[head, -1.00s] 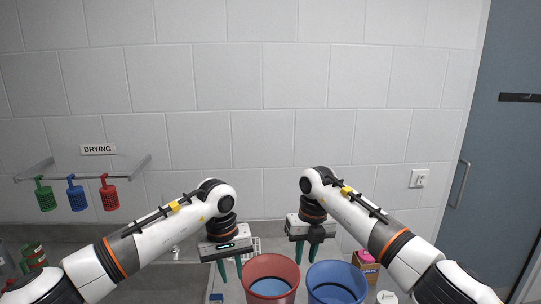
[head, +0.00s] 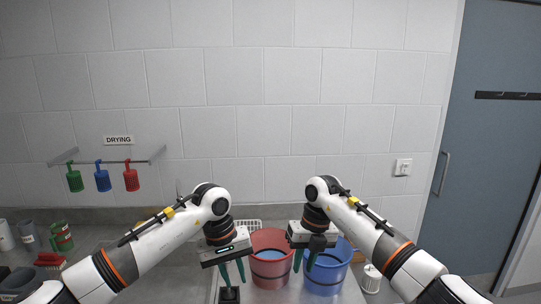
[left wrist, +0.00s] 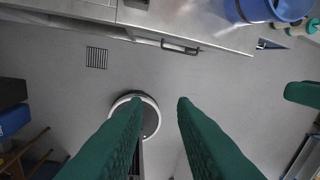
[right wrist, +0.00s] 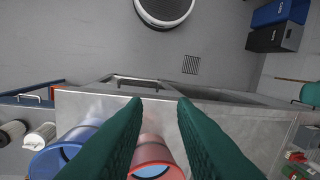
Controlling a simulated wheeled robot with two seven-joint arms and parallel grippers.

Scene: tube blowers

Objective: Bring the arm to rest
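My left gripper (head: 232,273) is open and empty, with its green fingers pointing down in front of the counter, left of the red bucket (head: 268,270). Its fingers are apart in the left wrist view (left wrist: 160,102) over grey floor. My right gripper (head: 304,262) is open and empty, with its fingers apart in the right wrist view (right wrist: 160,104). In the head view it overlaps the red bucket and the blue bucket (head: 328,276); I cannot tell a touch. Both buckets hold bluish liquid and stand upright on the metal counter.
A drying rail (head: 112,162) on the wall carries a green, a blue and a red perforated holder. Cups and cans (head: 60,237) stand at the left. A white canister (head: 371,278) stands right of the blue bucket. The counter edge (right wrist: 230,105) borders open floor.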

